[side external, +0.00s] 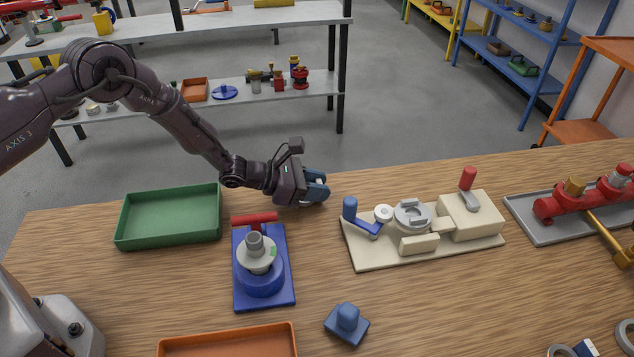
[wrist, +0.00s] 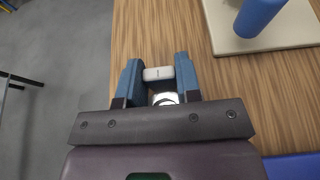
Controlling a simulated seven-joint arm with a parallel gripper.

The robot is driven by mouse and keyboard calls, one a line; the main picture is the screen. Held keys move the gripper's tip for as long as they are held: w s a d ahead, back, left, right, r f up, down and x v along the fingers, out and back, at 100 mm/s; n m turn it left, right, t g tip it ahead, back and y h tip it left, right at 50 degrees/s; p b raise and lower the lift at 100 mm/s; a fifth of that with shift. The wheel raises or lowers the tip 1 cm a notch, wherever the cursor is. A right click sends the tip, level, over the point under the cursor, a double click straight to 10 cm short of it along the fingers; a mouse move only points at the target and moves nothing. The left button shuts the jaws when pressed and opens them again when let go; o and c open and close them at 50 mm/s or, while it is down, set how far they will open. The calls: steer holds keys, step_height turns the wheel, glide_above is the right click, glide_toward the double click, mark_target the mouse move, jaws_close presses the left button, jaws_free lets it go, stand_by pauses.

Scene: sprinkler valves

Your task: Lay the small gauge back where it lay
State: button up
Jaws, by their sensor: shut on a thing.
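My gripper (side external: 316,188) is low over the back part of the wooden table, left of the cream valve board. In the wrist view my gripper (wrist: 159,82) has its two blue fingers shut on the small gauge (wrist: 158,73). A pale body of the gauge shows between the fingertips, with a round white, dark-rimmed part nearer the palm. In the side view the fingers hide the gauge. I cannot tell whether it touches the table.
The cream board (side external: 385,262) carries a blue handle and a red handle. A blue fixture (side external: 263,288), green tray (side external: 140,240), orange tray (side external: 228,342) and blue knob block (side external: 347,322) stand around. The grey tray (side external: 535,232) is far right. Bare table lies by my gripper, near the back edge.

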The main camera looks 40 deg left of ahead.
steer(key=shift+f, duration=0.3)
stand_by(0.4)
steer(key=o, duration=1)
steer(key=shift+a, duration=0.1)
